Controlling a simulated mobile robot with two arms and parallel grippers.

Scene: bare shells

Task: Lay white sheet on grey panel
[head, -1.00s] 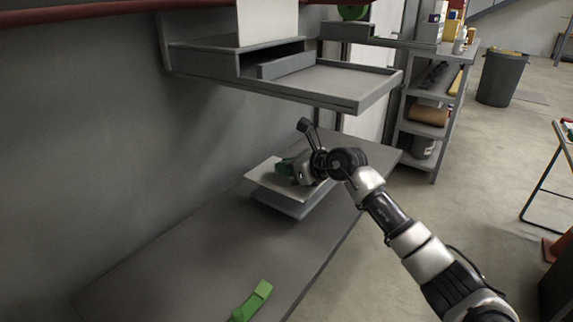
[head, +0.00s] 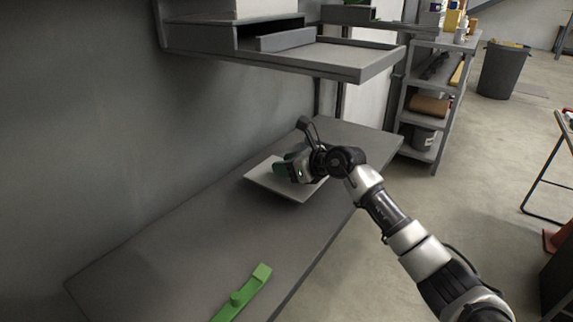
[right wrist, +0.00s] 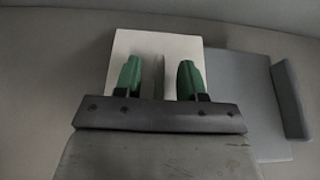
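The white sheet (right wrist: 122,45) is a pale flat square under my right gripper (right wrist: 160,75). In the head view the sheet (head: 262,178) looks low over the table, partly hidden by my right gripper (head: 284,168). My left gripper is not in view.
The long grey table (head: 190,235) runs along the wall. A green bar-shaped object (head: 248,288) lies near its front edge. A grey wall shelf (head: 345,57) hangs above the table. Shelving (head: 425,110) and a bin (head: 503,70) stand beyond. The table's left part is clear.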

